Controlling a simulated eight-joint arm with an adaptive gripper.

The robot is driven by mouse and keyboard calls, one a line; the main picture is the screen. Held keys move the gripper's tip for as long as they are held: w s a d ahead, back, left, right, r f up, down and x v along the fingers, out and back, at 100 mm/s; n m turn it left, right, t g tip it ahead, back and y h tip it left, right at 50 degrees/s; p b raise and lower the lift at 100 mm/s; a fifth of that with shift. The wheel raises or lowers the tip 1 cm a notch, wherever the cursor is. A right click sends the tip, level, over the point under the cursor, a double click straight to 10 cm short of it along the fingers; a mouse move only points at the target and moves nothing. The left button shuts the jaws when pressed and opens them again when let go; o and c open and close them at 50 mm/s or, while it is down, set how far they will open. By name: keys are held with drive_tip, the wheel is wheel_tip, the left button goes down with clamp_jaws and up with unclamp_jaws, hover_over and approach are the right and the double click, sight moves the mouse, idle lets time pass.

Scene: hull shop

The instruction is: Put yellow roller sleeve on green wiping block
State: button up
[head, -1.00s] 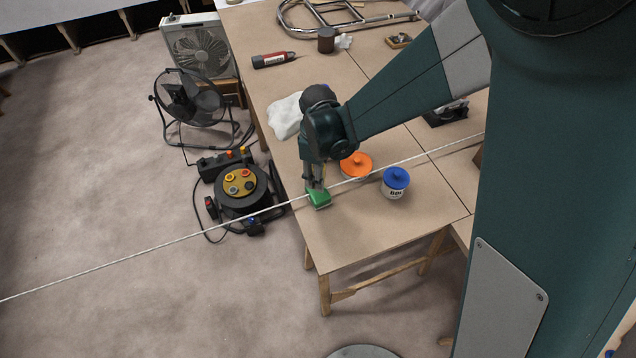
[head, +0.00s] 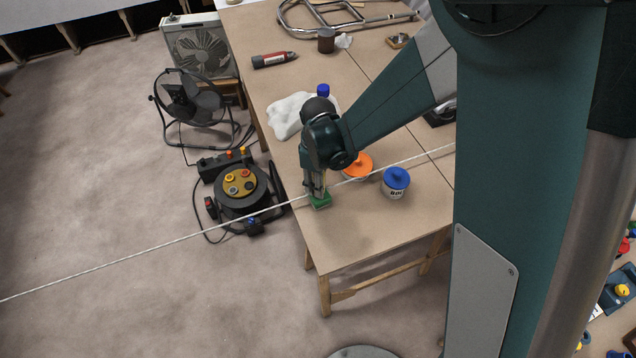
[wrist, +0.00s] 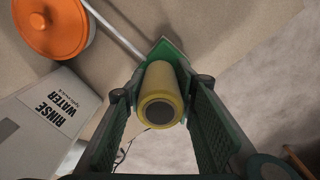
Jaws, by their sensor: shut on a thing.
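The yellow roller sleeve (wrist: 161,82) is between the two fingers of my gripper (wrist: 163,90), which is shut on it. In the wrist view I see it nearly end-on, with a dark core in its near end. The green wiping block (head: 320,201) lies near the left edge of the table, directly below my gripper (head: 316,190) in the head view. In the wrist view, the block (wrist: 166,48) shows behind the far end of the sleeve. I cannot tell whether sleeve and block touch. The sleeve is not clearly visible in the head view.
A white rope (head: 245,220) crosses the view close to my gripper. An orange-lidded pot (head: 359,165) and a blue-lidded pot (head: 396,184) stand to the right. The table's front corner (head: 370,240) is clear.

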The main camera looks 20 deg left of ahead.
drive_tip(key=shift+f, duration=0.15)
drive_tip(key=o, duration=0.9)
drive_tip(key=shift+c, duration=0.2)
drive_tip(key=shift+r+p, duration=0.6)
drive_tip(key=shift+r, duration=5.55)
